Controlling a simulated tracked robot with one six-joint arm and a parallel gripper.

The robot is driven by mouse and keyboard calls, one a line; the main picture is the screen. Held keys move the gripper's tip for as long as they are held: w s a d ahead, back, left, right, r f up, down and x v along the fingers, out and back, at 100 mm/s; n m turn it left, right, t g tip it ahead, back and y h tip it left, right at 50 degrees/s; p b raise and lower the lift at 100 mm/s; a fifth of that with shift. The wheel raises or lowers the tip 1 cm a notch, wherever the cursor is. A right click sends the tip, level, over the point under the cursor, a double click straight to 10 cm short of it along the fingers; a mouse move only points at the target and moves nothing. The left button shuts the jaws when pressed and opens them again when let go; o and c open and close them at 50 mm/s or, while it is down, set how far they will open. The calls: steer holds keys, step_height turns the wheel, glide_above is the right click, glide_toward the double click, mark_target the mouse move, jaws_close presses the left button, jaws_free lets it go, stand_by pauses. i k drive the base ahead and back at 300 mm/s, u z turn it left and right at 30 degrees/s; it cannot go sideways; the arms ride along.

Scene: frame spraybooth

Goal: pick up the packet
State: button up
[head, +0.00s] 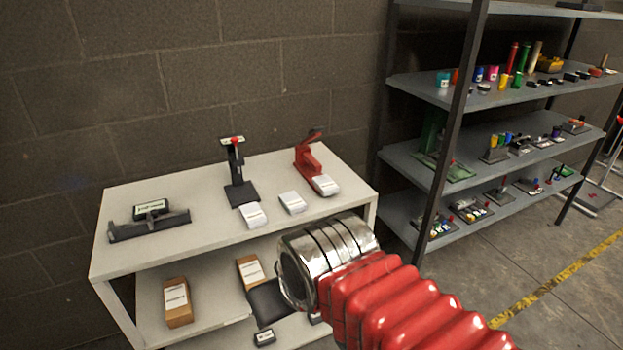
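Three small white packets lie on the top of the white bench. One packet (254,215) is at the foot of a black upright press, one (292,203) lies by itself in the middle, and one (325,186) is at the foot of a red press. I cannot tell which one the task means. My arm comes in from the lower right with a chrome wrist.
A black press (239,178), a red press (309,158) and a dark tool (150,223) stand on the bench (207,256). Brown labelled boxes (178,302) sit on its lower shelf. A metal rack (437,202) with many items stands right. Open floor lies at the lower right.

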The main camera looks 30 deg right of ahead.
mark_target(324, 184)
steer(key=u, duration=0.05)
steer(key=i, duration=0.9)
